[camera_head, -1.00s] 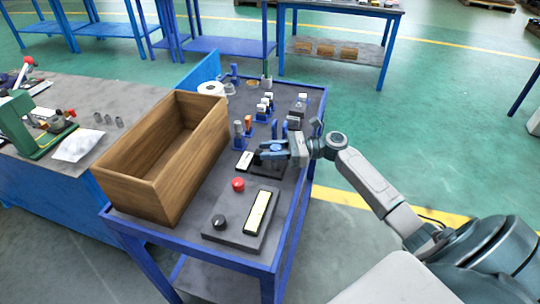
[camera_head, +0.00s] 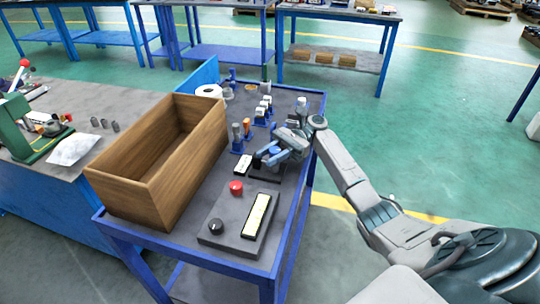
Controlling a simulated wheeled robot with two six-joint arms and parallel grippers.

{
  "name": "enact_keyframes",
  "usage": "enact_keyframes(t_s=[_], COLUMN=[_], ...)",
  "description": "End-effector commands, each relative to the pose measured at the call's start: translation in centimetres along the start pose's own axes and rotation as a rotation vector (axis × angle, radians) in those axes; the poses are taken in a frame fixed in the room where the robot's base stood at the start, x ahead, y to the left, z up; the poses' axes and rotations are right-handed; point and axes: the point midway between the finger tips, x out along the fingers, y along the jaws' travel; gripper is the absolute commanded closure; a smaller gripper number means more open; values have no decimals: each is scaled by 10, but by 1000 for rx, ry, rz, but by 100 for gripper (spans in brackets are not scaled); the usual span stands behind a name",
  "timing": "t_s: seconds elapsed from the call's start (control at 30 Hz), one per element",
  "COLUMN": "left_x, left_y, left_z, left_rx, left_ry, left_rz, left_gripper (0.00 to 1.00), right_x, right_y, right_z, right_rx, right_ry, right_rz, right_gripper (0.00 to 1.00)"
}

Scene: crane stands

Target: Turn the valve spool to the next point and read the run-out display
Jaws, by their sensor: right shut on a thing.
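My right gripper (camera_head: 272,157) reaches in from the right over the blue cart and is shut at a small dark fixture (camera_head: 264,172). The valve spool is not clearly visible; the fingers hide what they hold. A small block with a pale face (camera_head: 243,163) stands just left of the fixture and may be the run-out display. It is too small to read. My left gripper is not in view.
A grey control box (camera_head: 238,227) with a black knob, a red button and a pale yellow panel lies at the cart's front. A wooden crate (camera_head: 165,160) fills the left side. Several small blue stands (camera_head: 262,115) and a white roll (camera_head: 208,91) are behind the gripper.

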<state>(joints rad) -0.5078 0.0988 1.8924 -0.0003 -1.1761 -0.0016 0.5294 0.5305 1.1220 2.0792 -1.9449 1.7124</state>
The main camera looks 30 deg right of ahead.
Motion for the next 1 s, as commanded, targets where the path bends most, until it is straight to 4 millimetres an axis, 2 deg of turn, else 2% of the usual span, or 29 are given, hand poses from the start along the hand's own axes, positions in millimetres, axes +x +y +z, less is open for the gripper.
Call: enact_keyframes(t_s=[0.47, 0.5, 0.57, 0.87, 1.0], left_x=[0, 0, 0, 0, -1], left_y=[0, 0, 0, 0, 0], left_z=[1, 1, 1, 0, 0], left_rx=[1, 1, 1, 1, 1], left_ry=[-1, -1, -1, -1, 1], left_rz=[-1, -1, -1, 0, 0], left_gripper=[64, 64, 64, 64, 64], right_x=[1, 1, 1, 0, 0], right_y=[1, 1, 1, 0, 0], right_z=[-2, -2, -2, 0, 11], right_rx=[3, 3, 3, 1, -1], right_ry=[0, 0, 0, 0, 1], right_rz=[13, 13, 13, 12, 12], right_gripper=[92, 62, 50, 48, 48])
